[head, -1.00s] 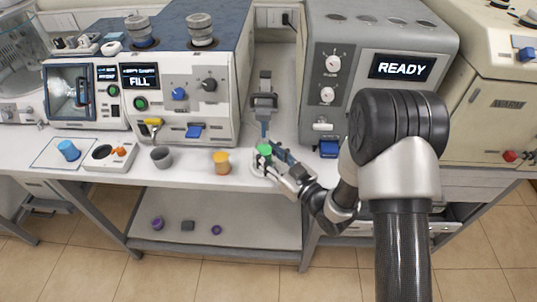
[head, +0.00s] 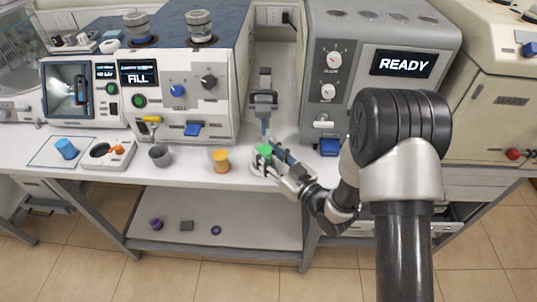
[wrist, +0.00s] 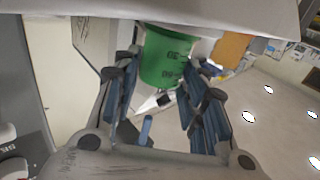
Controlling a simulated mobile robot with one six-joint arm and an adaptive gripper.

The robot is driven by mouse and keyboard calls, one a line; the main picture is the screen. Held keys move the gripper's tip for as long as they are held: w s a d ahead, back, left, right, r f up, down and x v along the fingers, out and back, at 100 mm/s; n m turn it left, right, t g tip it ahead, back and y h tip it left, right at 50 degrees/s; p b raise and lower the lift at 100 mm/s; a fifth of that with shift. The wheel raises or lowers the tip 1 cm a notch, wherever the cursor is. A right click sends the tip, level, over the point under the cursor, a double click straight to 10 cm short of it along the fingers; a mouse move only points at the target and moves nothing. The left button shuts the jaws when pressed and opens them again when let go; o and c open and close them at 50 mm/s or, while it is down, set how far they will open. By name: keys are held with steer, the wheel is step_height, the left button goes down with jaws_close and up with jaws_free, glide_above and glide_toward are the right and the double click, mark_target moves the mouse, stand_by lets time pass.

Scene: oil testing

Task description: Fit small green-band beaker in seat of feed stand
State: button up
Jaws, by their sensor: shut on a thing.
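The small green-band beaker (head: 264,150) is at the front of the feed stand (head: 264,101), a narrow grey upright stand between the two large machines. In the wrist view the beaker (wrist: 166,57) shows as a green cup with dark markings, between my two fingers. My gripper (head: 275,156) is shut on it, reaching in from the right; its fingers also show in the wrist view (wrist: 155,85). The beaker is low over the stand's pale base. The seat is hidden by the beaker and fingers, so I cannot tell whether the beaker rests in it.
An orange-band beaker (head: 221,160) and a grey cup (head: 160,156) stand to the left on the white bench. Farther left are a white tray unit (head: 104,159) and a blue cup (head: 67,149). The READY machine (head: 379,40) stands close on the right, the FILL machine (head: 180,85) on the left.

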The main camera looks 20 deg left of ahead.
steer(key=shift+f, duration=0.25)
steer(key=o, duration=1.2)
steer(key=shift+o, duration=0.2)
steer(key=v, duration=1.2)
